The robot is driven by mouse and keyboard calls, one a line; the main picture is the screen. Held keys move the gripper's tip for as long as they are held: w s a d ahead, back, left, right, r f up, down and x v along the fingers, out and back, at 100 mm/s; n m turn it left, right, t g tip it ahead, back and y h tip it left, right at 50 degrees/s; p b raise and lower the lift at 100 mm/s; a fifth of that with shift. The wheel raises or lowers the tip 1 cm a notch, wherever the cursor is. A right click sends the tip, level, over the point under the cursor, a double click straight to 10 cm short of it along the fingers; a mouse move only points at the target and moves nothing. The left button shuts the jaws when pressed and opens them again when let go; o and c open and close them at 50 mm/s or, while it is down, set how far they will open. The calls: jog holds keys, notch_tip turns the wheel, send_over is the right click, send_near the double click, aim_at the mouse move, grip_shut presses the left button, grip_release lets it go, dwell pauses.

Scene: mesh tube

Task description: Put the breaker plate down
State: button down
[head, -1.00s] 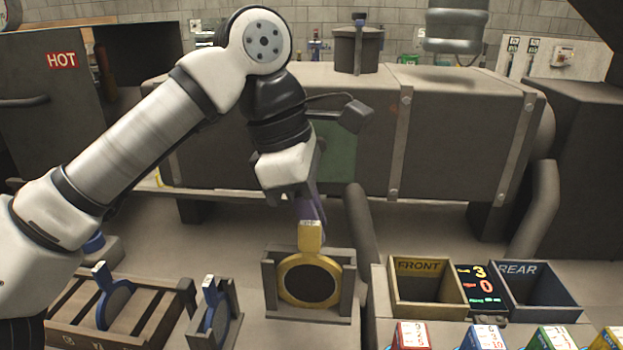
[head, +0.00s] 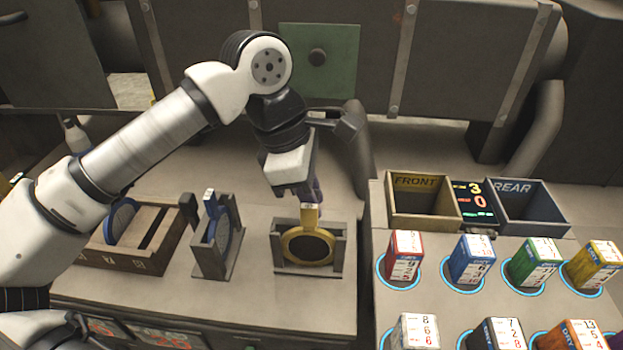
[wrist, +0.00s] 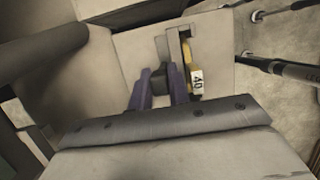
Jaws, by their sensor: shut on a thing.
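The yellow ring-shaped breaker plate (head: 287,245) with a dark centre stands upright in a grey stand (head: 339,256) on the bench. Its tab (head: 310,212) points up. In the wrist view, its white tag (wrist: 196,78) reads 40 beside the right finger, and the stand (wrist: 173,45) shows beyond. My gripper (head: 312,195) is directly above and behind the tab. Its purple fingers (wrist: 163,90) are shut with a dark piece between them; the exact contact with the plate is partly hidden.
A second stand with a blue plate (head: 211,212) is left of it, then a wooden rack (head: 150,250) with another blue plate (head: 121,218). FRONT bin (head: 415,218) and REAR bin (head: 530,220) stand right, behind several coloured boxes (head: 473,258). A large machine fills the back.

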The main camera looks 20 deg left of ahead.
jog(key=shift+f, duration=0.15)
jog(key=c, duration=1.3)
grip_release()
jog(key=shift+r, duration=0.35)
jog(key=v, duration=1.1)
jog(key=shift+s+a+r, duration=0.1)
jog(key=shift+a+r, duration=0.1)
jog(key=shift+r, duration=0.15)
